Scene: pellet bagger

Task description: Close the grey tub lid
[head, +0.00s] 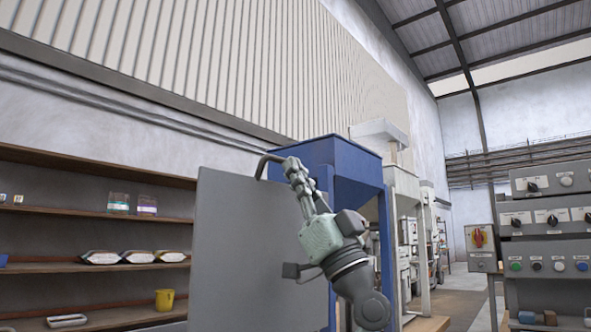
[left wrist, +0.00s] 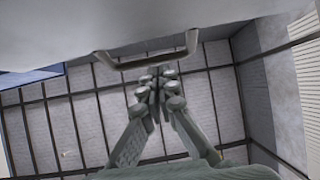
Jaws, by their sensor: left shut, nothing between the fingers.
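The grey tub lid (head: 245,245) stands raised as a large flat panel in the middle of the head view. Its bar handle (head: 266,158) sticks out at the top edge. My left gripper (head: 292,165) is shut and empty, its fingertips right by the handle. In the left wrist view the lid (left wrist: 150,22) spans the top, and the handle (left wrist: 140,64) crosses just beyond the shut fingertips (left wrist: 158,76). I cannot tell whether they touch the handle. The tub below is not visible. My right gripper is not in view.
Shelves (head: 95,215) with bags and a yellow mug (head: 164,299) stand at the left. A blue hopper (head: 335,160) rises behind my arm. A control panel (head: 548,215) with knobs and buttons stands at the right. Open floor (head: 462,295) shows between hopper and panel.

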